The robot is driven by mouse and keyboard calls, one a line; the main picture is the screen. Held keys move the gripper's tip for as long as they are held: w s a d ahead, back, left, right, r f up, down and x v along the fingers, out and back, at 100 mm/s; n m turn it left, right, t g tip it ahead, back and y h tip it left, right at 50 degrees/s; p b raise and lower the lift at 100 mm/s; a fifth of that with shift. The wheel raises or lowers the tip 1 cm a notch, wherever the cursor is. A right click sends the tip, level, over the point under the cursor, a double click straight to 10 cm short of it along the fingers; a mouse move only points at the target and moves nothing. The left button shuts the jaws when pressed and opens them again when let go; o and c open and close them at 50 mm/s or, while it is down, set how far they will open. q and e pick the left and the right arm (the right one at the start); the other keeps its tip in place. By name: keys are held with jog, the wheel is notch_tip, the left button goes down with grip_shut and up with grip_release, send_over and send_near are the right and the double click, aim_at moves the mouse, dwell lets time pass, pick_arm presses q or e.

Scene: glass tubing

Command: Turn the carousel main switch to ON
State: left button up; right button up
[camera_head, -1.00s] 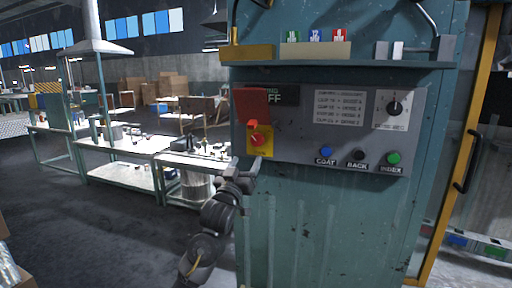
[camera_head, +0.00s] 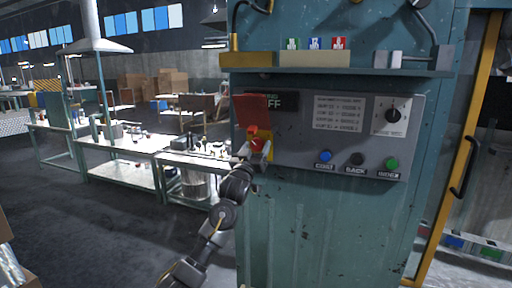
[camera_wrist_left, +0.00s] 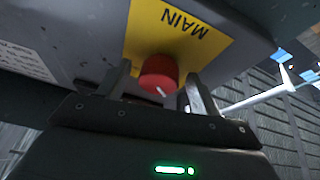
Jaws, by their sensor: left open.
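The main switch is a red knob (camera_head: 253,133) on a yellow plate on the grey control panel (camera_head: 300,150). In the left wrist view the plate (camera_wrist_left: 190,35) reads MAIN and the knob (camera_wrist_left: 158,74) carries a pale mark. My left gripper (camera_head: 257,150) is at the switch from below, and it partly covers the knob and plate. In the left wrist view my gripper (camera_wrist_left: 157,80) is open, with one finger on each side of the knob. I cannot tell whether either finger touches it. A dark label (camera_head: 278,102) beside the red flap shows "FF". My right gripper is not in view.
The red flap (camera_head: 250,109) sits just above the switch. Blue (camera_head: 325,156), black (camera_head: 356,159) and green (camera_head: 392,164) buttons and a rotary dial (camera_head: 393,115) lie to the right. A shelf (camera_head: 340,72) juts out above. Workbenches (camera_head: 120,145) stand at left.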

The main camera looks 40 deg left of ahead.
pick_arm(q)
jog(key=c, duration=1)
jog(key=shift+o, duration=0.2)
jog(key=shift+m+h, duration=0.3)
jog(key=shift+m, duration=0.2)
jog(key=m+h, duration=0.1)
jog(key=m, duration=0.1)
jog(key=m+h+p, duration=0.1)
jog(key=m, duration=0.2)
jog(key=shift+s+a+r+t+h, duration=0.1)
jog(key=shift+t+h, duration=0.3)
jog(key=m+h, duration=0.1)
jog(key=m, duration=0.2)
jog(key=m+h+p, duration=0.1)
jog(key=m, duration=0.2)
jog(key=shift+a+g+h, duration=0.15)
jog(key=shift+g+h, duration=0.15)
jog(key=shift+h, duration=0.1)
jog(key=m+h+p, duration=0.1)
jog(key=m, duration=0.2)
jog(key=m+g, duration=0.1)
jog(key=m, duration=0.1)
jog(key=shift+r+m+h+p, duration=0.2)
jog(key=shift+m+h+p, duration=0.2)
jog(key=shift+m+g+h+p, duration=0.3)
jog(key=shift+m+g+p, duration=0.6)
jog(key=shift+m, duration=1.4)
